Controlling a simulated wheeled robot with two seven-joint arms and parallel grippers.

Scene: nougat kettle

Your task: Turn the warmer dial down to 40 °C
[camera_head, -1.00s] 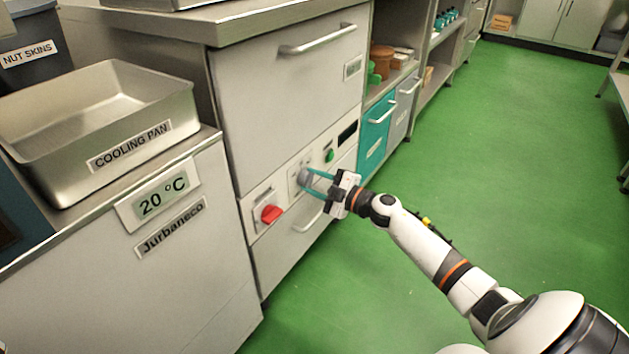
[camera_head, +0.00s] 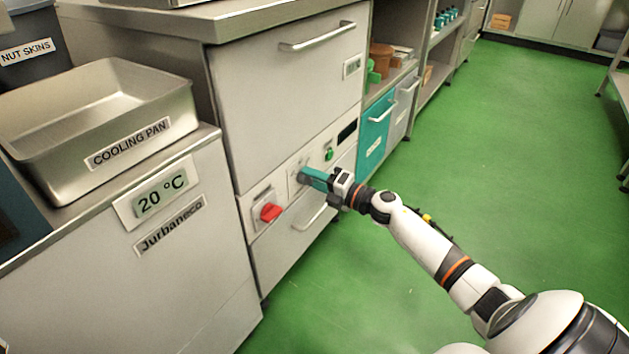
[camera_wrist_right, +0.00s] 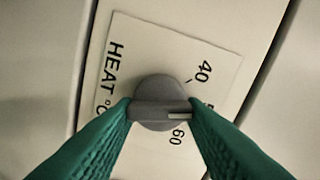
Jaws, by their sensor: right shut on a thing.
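The warmer dial (camera_wrist_right: 158,103) is a grey round knob with a raised bar, on a pale plate (camera_wrist_right: 115,85) marked HEAT °C in the right wrist view. Its white pointer line lies between a partly hidden mark and the 60, away from the 40. My right gripper (camera_head: 304,174) has its teal fingers closed on the dial's bar, one on each side, and it also shows in the right wrist view (camera_wrist_right: 160,108). In the head view the dial is mostly hidden by the fingers. My left gripper is not in view.
Left of the dial is a red knob (camera_head: 270,212); right of it are a green button (camera_head: 329,154) and a dark display (camera_head: 347,131). A drawer handle (camera_head: 311,218) is below. A cooling pan (camera_head: 150,130) stands at left. Green floor (camera_head: 480,160) is open at right.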

